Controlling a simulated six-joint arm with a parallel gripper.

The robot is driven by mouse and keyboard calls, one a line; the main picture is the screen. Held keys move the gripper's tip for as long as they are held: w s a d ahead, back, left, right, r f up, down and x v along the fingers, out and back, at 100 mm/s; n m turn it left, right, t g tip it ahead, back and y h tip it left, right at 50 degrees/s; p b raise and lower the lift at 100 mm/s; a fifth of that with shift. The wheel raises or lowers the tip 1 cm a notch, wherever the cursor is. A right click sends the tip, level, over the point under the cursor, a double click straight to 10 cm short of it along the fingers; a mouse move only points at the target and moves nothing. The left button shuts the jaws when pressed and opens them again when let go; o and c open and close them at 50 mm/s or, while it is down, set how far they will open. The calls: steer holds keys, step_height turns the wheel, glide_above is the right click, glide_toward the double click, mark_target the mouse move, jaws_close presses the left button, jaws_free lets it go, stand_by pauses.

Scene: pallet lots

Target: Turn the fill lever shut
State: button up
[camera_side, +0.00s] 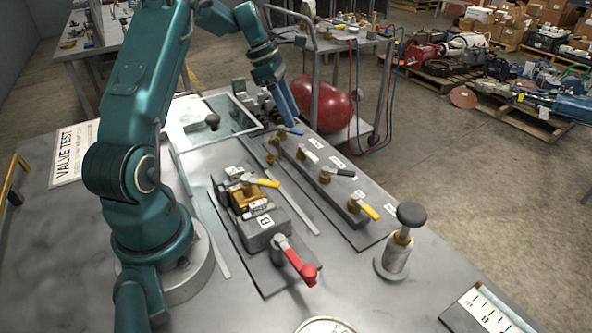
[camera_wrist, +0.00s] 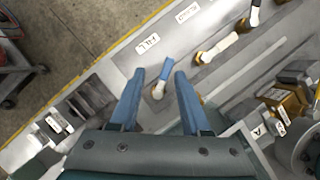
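The fill lever has a blue handle (camera_wrist: 167,68) on a pale hub, beside the FILL label (camera_wrist: 147,44) in the wrist view. Its handle points up and slightly right there, across the rail. In the side view the blue lever (camera_side: 292,132) stands at the far end of the valve rail. My gripper (camera_wrist: 160,75) is open and empty, its two blue fingers on either side of the lever in the wrist view. In the side view my gripper (camera_side: 289,121) points down just above the lever. Contact cannot be made out.
White (camera_side: 308,155), black (camera_side: 340,172) and yellow (camera_side: 370,211) levers follow along the same rail. A valve block with a red lever (camera_side: 300,265) stands left of it. A black-knobbed post (camera_side: 396,252) stands at the near right. A cart with a red tank (camera_side: 322,103) is behind.

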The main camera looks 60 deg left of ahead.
steer(key=v, duration=0.3)
steer(key=shift+a+r, duration=0.1)
steer(key=w+d+r+m+t, duration=0.15)
steer(key=d+r+m, duration=0.35)
steer(key=d+r, duration=0.65)
steer(key=s+d+r+m+t+y, duration=0.1)
steer(key=s+d+r+m, duration=0.2)
steer(key=s+d+m, duration=0.3)
steer(key=shift+s+d+r+m, duration=0.35)
steer(key=shift+s+d, duration=1.25)
steer(key=shift+d, duration=2.05)
steer(key=shift+f, duration=0.1)
